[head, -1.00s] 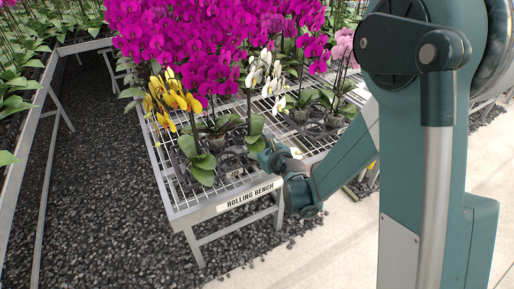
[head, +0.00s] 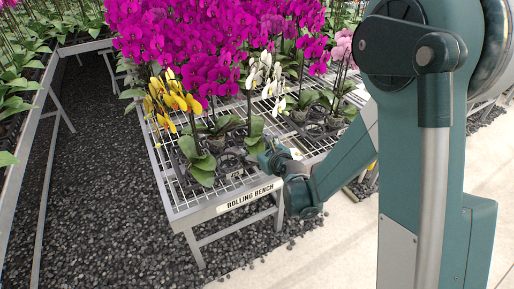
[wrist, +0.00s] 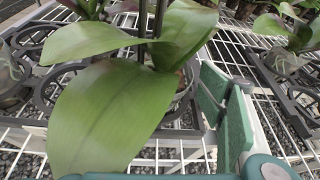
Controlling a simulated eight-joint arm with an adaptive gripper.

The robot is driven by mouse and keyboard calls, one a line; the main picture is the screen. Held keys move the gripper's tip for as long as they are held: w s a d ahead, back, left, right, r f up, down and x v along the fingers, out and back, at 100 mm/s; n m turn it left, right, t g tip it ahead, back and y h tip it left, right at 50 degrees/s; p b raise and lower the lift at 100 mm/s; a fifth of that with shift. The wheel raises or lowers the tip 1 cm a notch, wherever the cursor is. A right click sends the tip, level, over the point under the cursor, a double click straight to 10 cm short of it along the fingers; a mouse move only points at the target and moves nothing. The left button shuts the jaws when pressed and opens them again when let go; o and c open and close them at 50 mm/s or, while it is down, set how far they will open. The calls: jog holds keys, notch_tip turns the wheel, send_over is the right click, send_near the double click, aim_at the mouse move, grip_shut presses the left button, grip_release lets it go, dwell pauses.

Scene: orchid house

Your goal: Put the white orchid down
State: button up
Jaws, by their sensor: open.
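The white orchid (head: 265,59) stands upright near the front right corner of the rolling bench (head: 238,199) in the head view, with white blooms on a thin stem above broad green leaves. In the wrist view, the large leaves of the plant (wrist: 110,115) in front of my gripper fill the left and middle, and a clear pot shows partly behind them. My gripper (head: 268,158) is low at the bench's front right edge, beside these leaves. In the wrist view one green-padded finger stands to the right of the pot, apart from it; the leaves hide the other side. The jaws are open.
A yellow orchid (head: 172,98) stands to the left, and dense magenta orchids (head: 200,40) stand behind. Black ring holders (head: 230,160) sit on the wire mesh, some empty. More potted plants stand to the right. Dark gravel (head: 110,200) lies below the bench.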

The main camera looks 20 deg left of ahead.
jog(key=shift+r, duration=0.1)
jog(key=p+v, duration=0.3)
jog(key=v, duration=0.9)
dwell(0.8)
jog(key=s+d+r+n+g+h, duration=0.1)
jog(key=s+d+r+n+h, duration=0.15)
jog(key=d+r+n, duration=0.6)
jog(key=s+d+r+n+h, duration=0.2)
jog(key=s+d+r+n, duration=0.25)
jog(key=d, duration=0.65)
jog(key=s+d+r+n+g+h, duration=0.2)
jog(key=s+d+r+n+h, duration=0.1)
jog(key=s+d+n, duration=1)
jog(key=shift+s+d+h, duration=0.75)
jog(key=shift+s+d, duration=2.45)
jog(key=shift+s, duration=0.25)
